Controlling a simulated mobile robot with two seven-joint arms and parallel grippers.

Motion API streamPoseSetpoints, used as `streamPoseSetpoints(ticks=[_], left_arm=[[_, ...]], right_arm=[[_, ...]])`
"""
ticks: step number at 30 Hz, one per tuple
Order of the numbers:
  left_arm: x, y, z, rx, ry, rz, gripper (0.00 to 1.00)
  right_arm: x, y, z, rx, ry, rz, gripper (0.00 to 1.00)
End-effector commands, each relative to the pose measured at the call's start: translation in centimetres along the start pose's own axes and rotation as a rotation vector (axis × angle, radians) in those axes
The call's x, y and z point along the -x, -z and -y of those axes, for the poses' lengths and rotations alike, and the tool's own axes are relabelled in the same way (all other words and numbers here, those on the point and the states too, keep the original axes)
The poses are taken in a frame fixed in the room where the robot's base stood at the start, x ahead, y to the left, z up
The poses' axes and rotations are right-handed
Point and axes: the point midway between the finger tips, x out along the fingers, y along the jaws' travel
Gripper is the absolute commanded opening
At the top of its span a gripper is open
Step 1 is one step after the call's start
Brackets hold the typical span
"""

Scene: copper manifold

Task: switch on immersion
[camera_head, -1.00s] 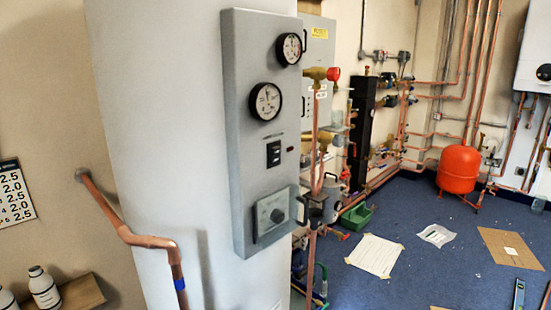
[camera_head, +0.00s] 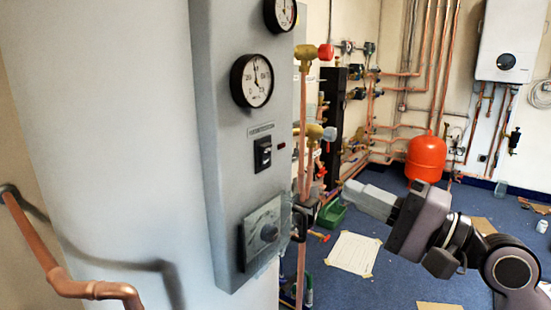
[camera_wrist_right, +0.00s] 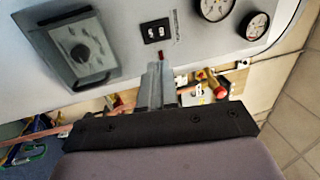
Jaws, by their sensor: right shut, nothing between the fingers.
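A black rocker switch (camera_head: 263,154) sits on the grey control panel (camera_head: 222,150) on the white cylinder, below a round gauge. It also shows in the wrist view (camera_wrist_right: 156,31). A small dark red lamp (camera_head: 282,146) is beside it, but I cannot tell whether it is lit. My right gripper (camera_head: 347,190) is shut and empty, to the right of the panel and apart from the switch in the head view. In the wrist view its closed fingers (camera_wrist_right: 157,68) point towards the panel, just below the switch in the picture. My left gripper is not in view.
A square dial control (camera_head: 263,232) is low on the panel, and gauges (camera_head: 252,80) are above the switch. Copper pipes with a red-knobbed valve (camera_head: 325,52) run close along the panel's right side. A bent copper pipe (camera_head: 75,287) is at left.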

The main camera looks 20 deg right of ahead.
Motion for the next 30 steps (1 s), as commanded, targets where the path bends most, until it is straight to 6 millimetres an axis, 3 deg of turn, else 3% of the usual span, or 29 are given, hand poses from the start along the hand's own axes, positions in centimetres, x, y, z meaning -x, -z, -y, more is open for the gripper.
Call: streamPoseSetpoints(ticks=[9,14,30], left_arm=[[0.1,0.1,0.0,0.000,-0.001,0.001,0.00],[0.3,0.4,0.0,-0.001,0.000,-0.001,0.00],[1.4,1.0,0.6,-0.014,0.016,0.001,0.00]], right_arm=[[-0.1,0.0,0.0,0.000,0.000,0.000,0.00],[-1.2,0.1,0.2,-0.002,0.003,0.000,0.00],[-11.3,0.0,0.2,-0.003,0.001,0.001,0.00]])
